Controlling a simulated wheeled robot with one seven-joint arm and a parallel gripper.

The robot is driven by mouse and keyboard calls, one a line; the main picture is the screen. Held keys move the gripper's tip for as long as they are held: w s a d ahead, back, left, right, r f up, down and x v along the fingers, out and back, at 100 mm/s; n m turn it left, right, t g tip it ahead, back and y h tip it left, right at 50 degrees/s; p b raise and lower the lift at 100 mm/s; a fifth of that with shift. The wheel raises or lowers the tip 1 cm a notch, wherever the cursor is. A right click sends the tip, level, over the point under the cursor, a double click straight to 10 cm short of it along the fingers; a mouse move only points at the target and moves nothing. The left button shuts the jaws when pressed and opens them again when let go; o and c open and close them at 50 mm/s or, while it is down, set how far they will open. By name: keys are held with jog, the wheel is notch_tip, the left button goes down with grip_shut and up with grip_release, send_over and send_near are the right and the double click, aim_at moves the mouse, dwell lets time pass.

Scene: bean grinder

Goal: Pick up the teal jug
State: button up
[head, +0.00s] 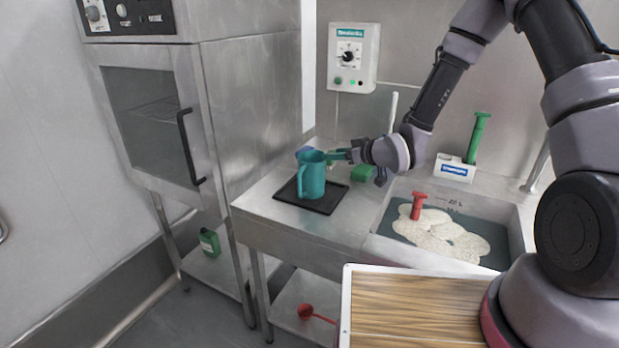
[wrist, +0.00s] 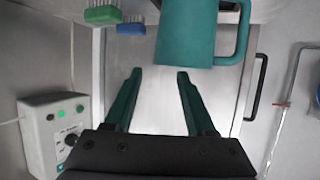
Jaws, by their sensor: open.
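The teal jug (head: 314,178) stands upright on a black mat (head: 324,205) on the steel counter. Its handle is on the left side in the head view. My gripper (head: 338,156) is open and empty, just right of the jug near its rim. In the wrist view the jug (wrist: 187,38) is at the top, with its handle to the right. There it lies beyond the fingertips of my gripper (wrist: 156,76) and is offset to the right, nearer the right finger. The jug is cut off by the frame's top edge. I cannot tell whether the right fingertip touches it.
A green brush (head: 363,172) and a blue brush (wrist: 131,25) lie near the jug. A sink with a red-handled tool (head: 417,206) is on the right. A steel oven cabinet (head: 190,110) stands on the left. A control box (head: 352,58) is on the wall behind.

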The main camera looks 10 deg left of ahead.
aim_at(317, 154)
jog(key=shift+x, duration=3.5)
jog(key=shift+f, duration=0.1)
grip_shut()
